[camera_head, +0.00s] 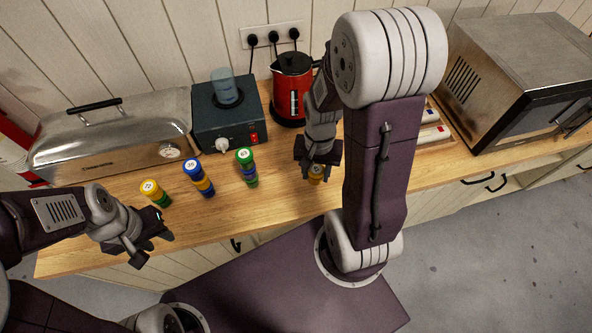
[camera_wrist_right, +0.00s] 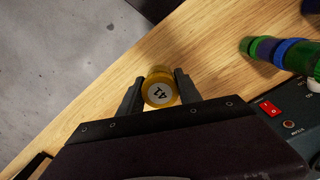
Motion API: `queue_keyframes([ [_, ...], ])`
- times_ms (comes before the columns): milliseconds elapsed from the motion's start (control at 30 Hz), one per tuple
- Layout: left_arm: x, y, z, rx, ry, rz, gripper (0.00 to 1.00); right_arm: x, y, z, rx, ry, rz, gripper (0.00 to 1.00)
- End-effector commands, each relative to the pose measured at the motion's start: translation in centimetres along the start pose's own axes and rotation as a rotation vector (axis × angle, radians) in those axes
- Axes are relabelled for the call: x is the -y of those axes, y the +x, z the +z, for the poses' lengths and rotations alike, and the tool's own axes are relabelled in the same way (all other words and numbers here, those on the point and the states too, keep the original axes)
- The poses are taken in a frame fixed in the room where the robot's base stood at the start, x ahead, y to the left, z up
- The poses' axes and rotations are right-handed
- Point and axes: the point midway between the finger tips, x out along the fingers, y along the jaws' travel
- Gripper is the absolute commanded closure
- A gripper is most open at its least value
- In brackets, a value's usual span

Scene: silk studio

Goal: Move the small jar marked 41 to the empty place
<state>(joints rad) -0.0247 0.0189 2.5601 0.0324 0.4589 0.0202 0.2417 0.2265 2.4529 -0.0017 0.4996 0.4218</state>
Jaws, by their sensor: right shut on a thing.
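The small jar marked 41 is yellow-gold with a pale numbered lid; it shows in the right wrist view (camera_wrist_right: 159,88) between the two fingers. In the head view the jar (camera_head: 316,174) is at the tips of my right gripper (camera_head: 317,165), over the right-middle part of the wooden counter. My right gripper (camera_wrist_right: 159,95) is shut on it. I cannot tell whether the jar touches the wood. My left gripper (camera_head: 155,249) hangs in front of the counter's left part, empty, its fingers apart.
Stacks of coloured jars stand on the counter (camera_head: 270,211): yellow-green (camera_head: 156,194), blue-yellow (camera_head: 199,179) and green-blue (camera_head: 247,169). Behind are a steel box (camera_head: 115,135), a dark heater (camera_head: 229,120) and a red kettle (camera_head: 291,95). A microwave (camera_head: 520,75) stands right. Bare wood lies between the green-blue stack and my right gripper.

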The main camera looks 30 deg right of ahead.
Motion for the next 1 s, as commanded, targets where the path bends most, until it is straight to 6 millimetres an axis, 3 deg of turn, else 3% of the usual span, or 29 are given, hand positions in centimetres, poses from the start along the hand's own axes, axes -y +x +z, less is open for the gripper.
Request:
queue_keyframes([
  [133, 0.0, -1.1, -0.1, 0.000, 0.000, 0.000, 0.64, -2.9, -1.9, 0.2, -0.015, 0.118, -0.010, 1.00],
  [367, 0.0, -1.2, -0.1, 0.000, 0.000, 0.000, 0.64, -3.8, -2.3, -0.5, -0.031, 0.167, -0.017, 1.00],
  [467, 0.0, -1.3, -0.1, 0.000, 0.000, 0.000, 0.64, -2.6, -1.6, -1.1, -0.027, 0.161, -0.016, 1.00],
  [800, -0.1, -2.4, -0.3, 0.000, 0.000, 0.000, 0.64, 5.3, 3.3, -5.3, -0.029, 0.161, -0.016, 1.00],
  [1000, -0.1, -2.6, -0.3, 0.000, 0.000, 0.000, 0.64, 6.7, 4.3, -6.1, -0.030, 0.164, -0.017, 1.00],
])
